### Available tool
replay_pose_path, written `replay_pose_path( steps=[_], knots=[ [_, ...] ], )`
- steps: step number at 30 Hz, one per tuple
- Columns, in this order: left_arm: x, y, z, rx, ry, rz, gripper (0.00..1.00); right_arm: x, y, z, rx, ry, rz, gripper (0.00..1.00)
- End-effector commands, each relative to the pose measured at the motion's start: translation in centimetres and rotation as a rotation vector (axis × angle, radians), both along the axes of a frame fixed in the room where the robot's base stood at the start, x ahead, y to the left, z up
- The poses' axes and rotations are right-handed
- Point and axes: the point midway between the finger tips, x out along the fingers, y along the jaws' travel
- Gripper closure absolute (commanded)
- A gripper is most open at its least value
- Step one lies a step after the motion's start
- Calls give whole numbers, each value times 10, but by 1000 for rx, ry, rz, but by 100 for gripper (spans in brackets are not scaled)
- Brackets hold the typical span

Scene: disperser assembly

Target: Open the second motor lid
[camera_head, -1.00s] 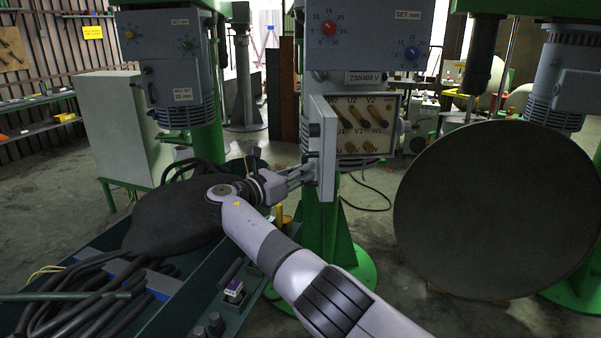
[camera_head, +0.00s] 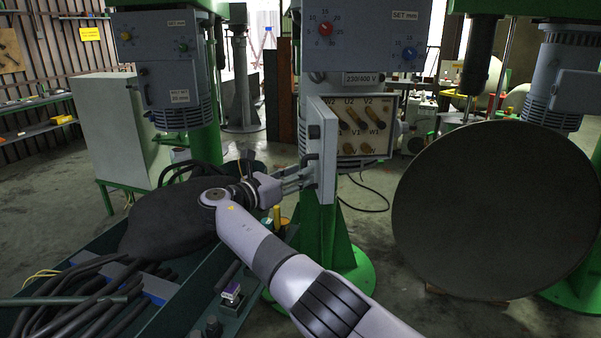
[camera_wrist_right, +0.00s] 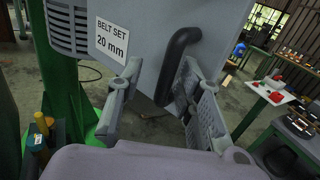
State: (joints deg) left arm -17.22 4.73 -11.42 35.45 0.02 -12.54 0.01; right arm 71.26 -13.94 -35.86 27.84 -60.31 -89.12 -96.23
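The second motor's terminal box (camera_head: 362,128) in the middle of the head view is uncovered, with several brass terminals showing. Its grey lid (camera_head: 328,150) is swung out at the box's left side and seen at a steep angle. My right gripper (camera_head: 306,176) is at the lid's left face. In the right wrist view, the lid (camera_wrist_right: 140,22) carries a "BELT SET 20 mm" label and a dark curved handle (camera_wrist_right: 179,55). The fingers of my right gripper (camera_wrist_right: 160,95) are spread apart near the handle's lower part; contact cannot be told. My left gripper is not in view.
A large dark round disc (camera_head: 497,210) stands to the right. A green tray (camera_head: 195,300) with dark hoses and a dark sack (camera_head: 172,220) lies at the lower left. Another motor (camera_head: 165,75) stands at the left. A green column (camera_head: 345,235) is below the lid.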

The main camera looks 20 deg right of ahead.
Motion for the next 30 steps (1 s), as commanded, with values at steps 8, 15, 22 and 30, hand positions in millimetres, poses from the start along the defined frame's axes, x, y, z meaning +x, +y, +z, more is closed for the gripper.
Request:
replay_pose_path(
  steps=[8, 15, 22, 30],
  knots=[
    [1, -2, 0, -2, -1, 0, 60, -28, 52, 1, 1, -3, 6, 67],
    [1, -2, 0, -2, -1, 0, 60, -49, 86, 1, 0, -2, 3, 67],
    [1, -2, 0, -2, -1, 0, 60, -54, 96, 1, -2, -3, 2, 67],
    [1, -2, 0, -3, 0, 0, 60, -54, 95, -1, 1, -1, 3, 67]
  ],
)
